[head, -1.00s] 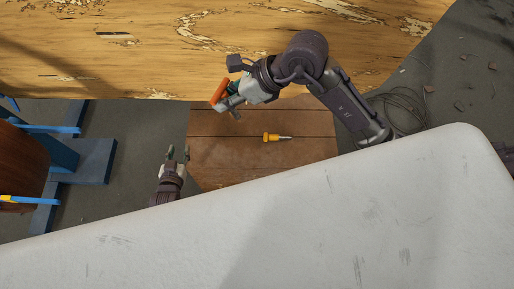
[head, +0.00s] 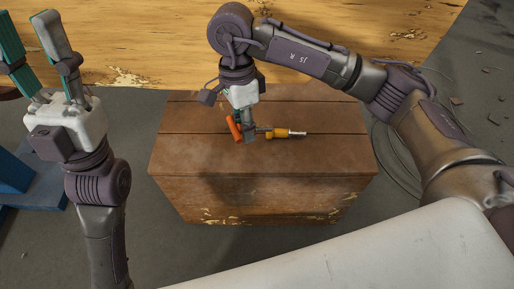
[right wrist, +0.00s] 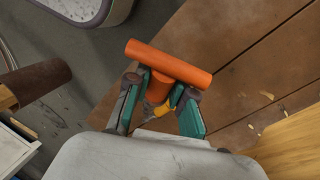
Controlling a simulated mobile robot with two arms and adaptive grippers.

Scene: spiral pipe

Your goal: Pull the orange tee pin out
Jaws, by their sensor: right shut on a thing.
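The orange tee pin (head: 234,127) is in my right gripper (head: 247,135), low over the wooden box. In the right wrist view the pin's orange crossbar (right wrist: 168,63) lies across the front of the fingers, and its stem sits between the green finger pads of my right gripper (right wrist: 163,98). The pin is out in the open, with no hole or pipe around it; I cannot tell whether it touches the box. My left gripper (head: 30,45) is raised at the left, fingers apart and empty.
A yellow-handled tool (head: 283,133) lies on the wooden box (head: 200,155), close beside my right gripper. A worn yellow wooden surface (head: 150,50) runs behind the box. Blue parts (head: 20,170) stand at the left.

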